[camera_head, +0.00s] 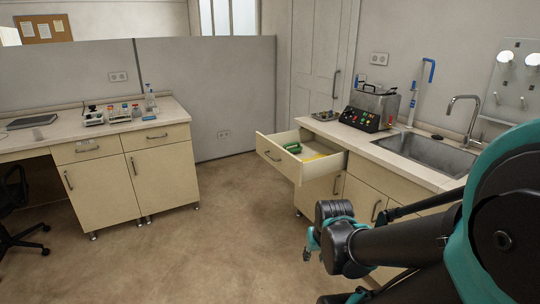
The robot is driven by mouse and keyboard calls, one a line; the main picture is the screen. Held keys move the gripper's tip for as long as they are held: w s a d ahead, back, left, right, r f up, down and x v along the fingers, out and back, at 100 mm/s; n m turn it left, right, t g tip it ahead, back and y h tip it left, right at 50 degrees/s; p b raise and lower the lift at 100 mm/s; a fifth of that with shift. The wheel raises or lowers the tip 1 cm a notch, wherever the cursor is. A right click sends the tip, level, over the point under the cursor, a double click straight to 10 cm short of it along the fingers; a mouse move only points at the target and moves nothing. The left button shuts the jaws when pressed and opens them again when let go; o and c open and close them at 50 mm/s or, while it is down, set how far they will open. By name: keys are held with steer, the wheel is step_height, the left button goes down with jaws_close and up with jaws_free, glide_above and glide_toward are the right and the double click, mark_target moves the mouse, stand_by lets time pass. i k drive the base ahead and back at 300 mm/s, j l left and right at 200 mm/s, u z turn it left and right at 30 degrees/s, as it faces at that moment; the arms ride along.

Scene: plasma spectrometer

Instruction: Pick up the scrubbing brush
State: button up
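A pulled-out drawer (268,150) in the right-hand counter holds a small green item (293,148) with dark parts, which may be the scrubbing brush; it is too small to be sure. A flat yellow item (314,156) lies beside it in the drawer. My gripper (309,251) is in front of and below the drawer in the picture, at the end of my dark and teal arm, apart from the green item. Its fingers are small and partly hidden, so I cannot tell whether it is open or shut.
The right counter carries a machine with colored buttons (366,108), a small tray (325,116), a sink (424,151) and faucet (464,112). A left counter (151,130) holds bottles and small equipment. A dark chair (15,215) stands far left. The floor (215,230) between counters is clear.

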mark_target(297, 150)
steer(key=z, duration=1.6)
steer(key=u, duration=1.4)
steer(key=i+j+z, duration=0.15)
steer(key=i+j, duration=0.25)
steer(key=i+j+z, duration=0.15)
steer(key=i+j, duration=0.2)
steer(key=j, duration=0.15)
steer(key=i+j+z, duration=0.15)
steer(key=i+j, duration=0.2)
steer(key=j, duration=0.15)
